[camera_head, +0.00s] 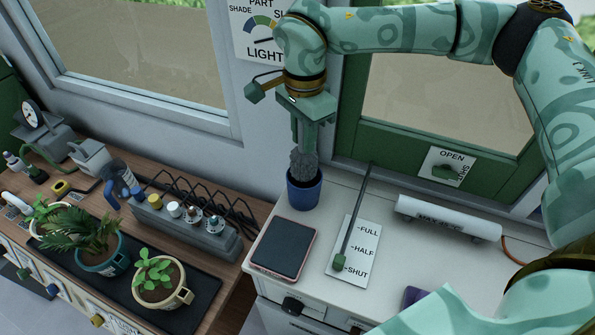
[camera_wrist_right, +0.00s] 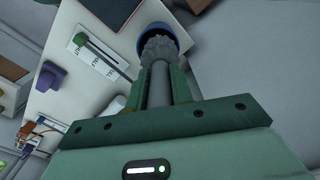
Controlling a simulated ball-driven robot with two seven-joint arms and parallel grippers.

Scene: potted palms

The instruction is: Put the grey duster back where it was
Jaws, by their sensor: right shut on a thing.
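The grey duster (camera_head: 303,162) hangs head down from my right gripper (camera_head: 304,140). In the right wrist view, its fluffy head (camera_wrist_right: 158,46) and grey handle (camera_wrist_right: 160,84) show, with the handle between the two green fingers. My right gripper is shut on the handle. The duster's head is at the mouth of a blue cup (camera_head: 304,192), overlapping its rim. I cannot tell how deep the head sits inside. The cup stands upright on the white counter and also shows in the right wrist view (camera_wrist_right: 179,36). My left gripper is not in view.
A tablet (camera_head: 283,248) lies in front of the cup. A lever (camera_head: 354,220) rises beside it over a FULL/HALF/SHUT plate (camera_head: 364,256). A white roll (camera_head: 447,218) lies to the right. Potted plants (camera_head: 90,238) fill the wooden bench at left.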

